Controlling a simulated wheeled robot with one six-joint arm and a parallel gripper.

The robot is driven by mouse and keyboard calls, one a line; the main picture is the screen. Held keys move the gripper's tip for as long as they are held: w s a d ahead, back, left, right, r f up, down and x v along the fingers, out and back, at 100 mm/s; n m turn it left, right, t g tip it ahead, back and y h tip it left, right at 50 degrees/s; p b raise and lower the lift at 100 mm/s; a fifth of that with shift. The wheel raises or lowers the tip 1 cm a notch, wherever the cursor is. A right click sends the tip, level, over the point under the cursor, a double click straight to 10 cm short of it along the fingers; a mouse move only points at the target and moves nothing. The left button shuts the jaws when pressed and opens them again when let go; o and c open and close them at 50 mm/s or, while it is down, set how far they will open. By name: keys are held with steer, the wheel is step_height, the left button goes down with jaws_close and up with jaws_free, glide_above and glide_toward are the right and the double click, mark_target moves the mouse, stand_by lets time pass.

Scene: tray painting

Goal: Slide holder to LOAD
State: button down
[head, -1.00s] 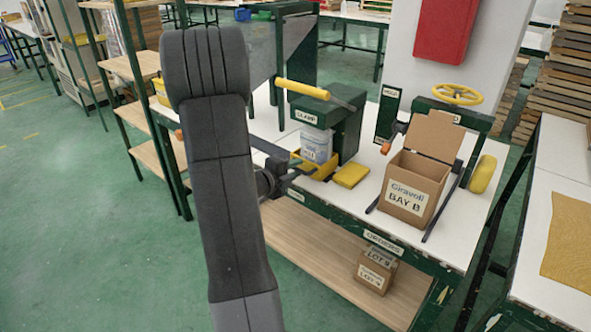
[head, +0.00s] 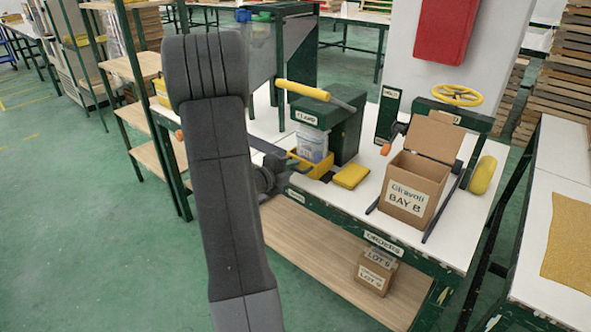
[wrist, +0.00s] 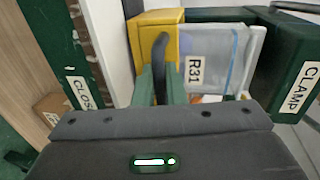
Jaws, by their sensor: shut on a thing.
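The yellow holder (head: 322,170) sits on the bench at the foot of the green clamp (head: 345,135). It carries a clear container (head: 312,147) with a white label, which reads R31 in the wrist view (wrist: 195,70). The container stands under the clamp head, below its yellow lever (head: 301,89). In the wrist view my gripper (wrist: 158,88) is shut on the dark upright handle (wrist: 160,60) at the near side of the yellow holder (wrist: 150,28). In the head view my gripper is partly hidden by my own arm. I see no LOAD label.
A yellow pad (head: 351,176) lies right of the holder. An open cardboard box marked BAY B (head: 404,200) stands further right, near a yellow handwheel (head: 458,94). A CLOSE label (wrist: 80,93) shows on the green bench edge.

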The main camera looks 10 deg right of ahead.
steer(key=w+a, duration=0.3)
steer(key=w, duration=0.1)
steer(key=w+a, duration=0.3)
steer(key=w+a+p, duration=0.1)
steer(key=w+a, duration=0.2)
steer(key=w, duration=0.1)
steer(key=shift+w+a, duration=0.1)
steer(key=shift+w, duration=0.25)
steer(key=c, duration=1.6)
jaws_free()
steer(key=v, duration=1.4)
steer(key=shift+w, duration=0.1)
steer(key=x, duration=1.4)
steer(key=shift+s, duration=0.25)
